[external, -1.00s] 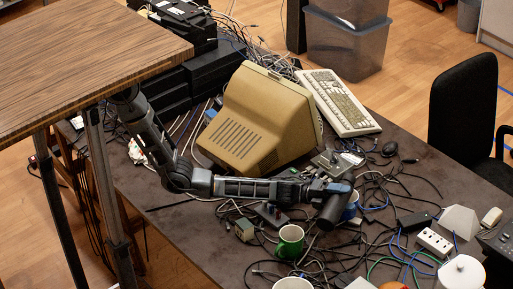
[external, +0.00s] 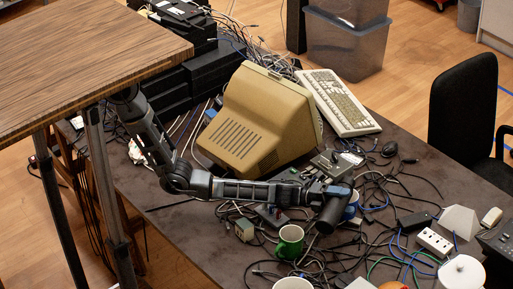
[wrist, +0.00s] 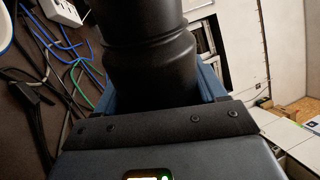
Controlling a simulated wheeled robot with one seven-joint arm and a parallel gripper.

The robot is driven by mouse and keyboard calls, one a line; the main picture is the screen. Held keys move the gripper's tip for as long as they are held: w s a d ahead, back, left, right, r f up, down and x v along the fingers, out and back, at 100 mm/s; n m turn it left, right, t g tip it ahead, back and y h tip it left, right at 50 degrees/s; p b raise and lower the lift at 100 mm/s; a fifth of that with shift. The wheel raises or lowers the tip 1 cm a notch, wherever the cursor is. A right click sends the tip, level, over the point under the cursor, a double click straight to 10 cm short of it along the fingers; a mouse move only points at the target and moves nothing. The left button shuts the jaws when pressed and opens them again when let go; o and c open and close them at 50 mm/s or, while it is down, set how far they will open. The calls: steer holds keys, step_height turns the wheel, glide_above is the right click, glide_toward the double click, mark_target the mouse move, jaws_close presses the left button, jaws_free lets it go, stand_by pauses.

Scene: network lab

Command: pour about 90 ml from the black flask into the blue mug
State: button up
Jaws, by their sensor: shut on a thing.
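My gripper (external: 335,191) is shut on the black flask (external: 332,212), out over the right part of the cluttered table. In the external view the flask is a dark cylinder that looks tilted, its lower end toward the front. The blue mug (external: 351,204) is just right of and behind the flask, partly covered by it and my gripper. In the wrist view the flask (wrist: 150,55) fills the upper middle between the blue fingers of my gripper (wrist: 152,92). I cannot see the flask's mouth, any liquid or the mug's inside.
A green mug (external: 290,242) stands front left of the flask, with a white cup (external: 293,284) at the bottom edge. Cables, a power strip (external: 434,242) and a white lidded pot (external: 462,272) crowd the right. A beige monitor (external: 255,120) stands behind my forearm.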

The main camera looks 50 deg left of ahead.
steer(key=shift+n, duration=0.3)
stand_by(1.0)
steer(key=shift+m, duration=0.4)
steer(key=m, duration=0.1)
steer(key=s+m+g+b, duration=0.1)
steer(key=m, duration=0.1)
steer(key=shift+s+d, duration=0.1)
steer(key=shift+d, duration=0.15)
steer(key=shift+r+m+g, duration=0.35)
steer(key=shift+m+g, duration=0.05)
steer(key=shift+m, duration=0.7)
steer(key=shift+w+a+f+m, duration=0.1)
steer(key=shift+w+m, duration=0.15)
steer(key=shift+m, duration=0.25)
